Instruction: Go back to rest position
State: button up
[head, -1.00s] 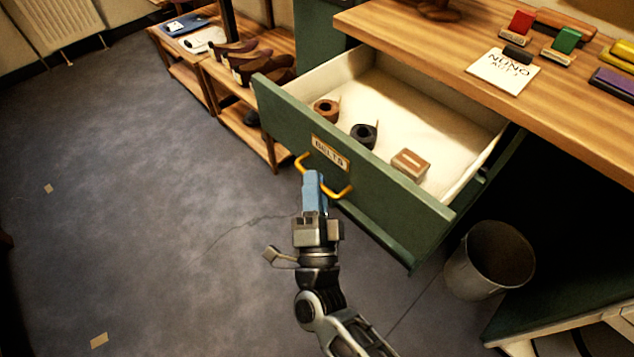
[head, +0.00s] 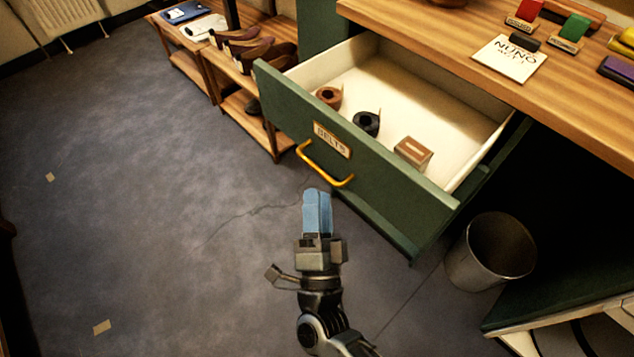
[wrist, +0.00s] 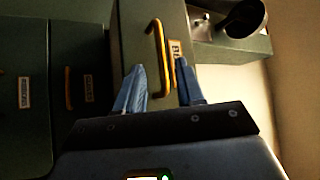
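My gripper (head: 316,194) is in front of the open green drawer (head: 378,190), labelled BELTS, with its blue fingers just short of the yellow handle (head: 327,167). In the wrist view, the gripper (wrist: 160,66) has its fingers apart with nothing held. The handle (wrist: 158,58) shows beyond the fingertips, with a gap visible in the head view. The drawer stands pulled out. It holds a brown rolled belt (head: 329,97), a black rolled belt (head: 366,123) and a small brown box (head: 413,152).
The wooden tabletop (head: 440,48) above carries a paper card (head: 510,58) and coloured blocks. A low shelf with shoes (head: 262,52) is behind the drawer.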

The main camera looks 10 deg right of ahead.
jog(key=shift+v, duration=1.15)
jog(key=shift+d, duration=0.1)
jog(key=s+d+r+n+g+p, duration=0.2)
jog(key=s+d+r+n+p, duration=0.1)
jog(key=s+r, duration=0.4)
jog(key=s+d+r+n+g+y+p, duration=0.1)
jog(key=s+d+r+n+g+p, duration=0.2)
jog(key=s, duration=0.9)
jog(key=s+d+r+n+g+y+p, duration=0.1)
jog(key=s+d+r+n+g+p, duration=0.1)
jog(key=s+d+r+n, duration=0.6)
jog(key=s+d+r, duration=0.2)
jog(key=d+r, duration=0.1)
jog(key=shift+s+d+r+g+p, duration=0.2)
jog(key=shift+d+g+p, duration=0.05)
jog(key=shift+g+p, duration=0.15)
